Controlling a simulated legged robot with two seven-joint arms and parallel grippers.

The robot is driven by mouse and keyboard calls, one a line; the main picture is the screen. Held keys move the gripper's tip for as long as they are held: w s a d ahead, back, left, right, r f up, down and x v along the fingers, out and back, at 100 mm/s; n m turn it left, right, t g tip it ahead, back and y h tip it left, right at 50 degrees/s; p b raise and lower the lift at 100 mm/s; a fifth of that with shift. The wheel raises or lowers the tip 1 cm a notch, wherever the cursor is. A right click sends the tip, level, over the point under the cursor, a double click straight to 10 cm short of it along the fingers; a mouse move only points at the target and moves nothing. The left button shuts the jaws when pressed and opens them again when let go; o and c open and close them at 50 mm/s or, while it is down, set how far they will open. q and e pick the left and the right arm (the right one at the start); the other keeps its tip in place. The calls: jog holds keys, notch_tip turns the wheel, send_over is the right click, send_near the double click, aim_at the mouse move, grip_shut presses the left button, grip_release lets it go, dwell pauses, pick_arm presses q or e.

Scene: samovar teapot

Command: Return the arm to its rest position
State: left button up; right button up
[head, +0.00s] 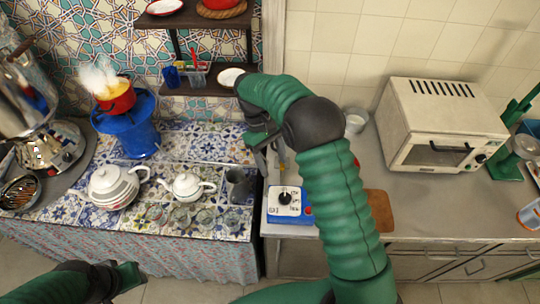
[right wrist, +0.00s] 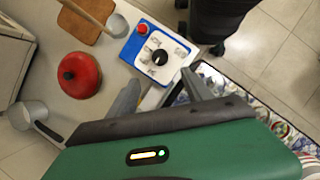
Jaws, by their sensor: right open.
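My right arm, green with dark joints, reaches up over the counter in the head view. Its gripper (head: 268,147) hangs between the tiled table and the grey counter, above and left of a blue and white box with a dial (head: 286,203). In the right wrist view the gripper's two grey fingers (right wrist: 162,92) are apart with nothing between them, and the dial box (right wrist: 157,52) lies beyond them. Part of my left arm shows at the lower left of the head view, with its dark gripper end (head: 108,278); I cannot make out its fingers.
White teapots (head: 188,186), glass cups and a grey jug (head: 238,186) stand on the tiled table. A toaster oven (head: 440,125) stands right of my right arm. A red lidded pot (right wrist: 79,75) is near the dial box. A shelf (head: 205,85) rises behind.

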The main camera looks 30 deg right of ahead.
jog(key=v, duration=0.3)
jog(key=shift+w+r, duration=0.15)
jog(key=shift+r, duration=0.1)
jog(key=s+a+f+m+t+b, duration=0.1)
jog(key=s+a+f+t, duration=0.1)
jog(key=s, duration=0.6)
jog(key=s+a+f+m+t+y, duration=0.1)
jog(key=s+a+f+t, duration=0.2)
jog(key=s, duration=0.5)
jog(key=shift+s+a+m+t+b, duration=0.3)
jog(key=shift+a+m+t+b, duration=0.15)
jog(key=shift+t, duration=0.55)
jog(key=shift+f, duration=0.15)
jog(key=shift+a, duration=0.1)
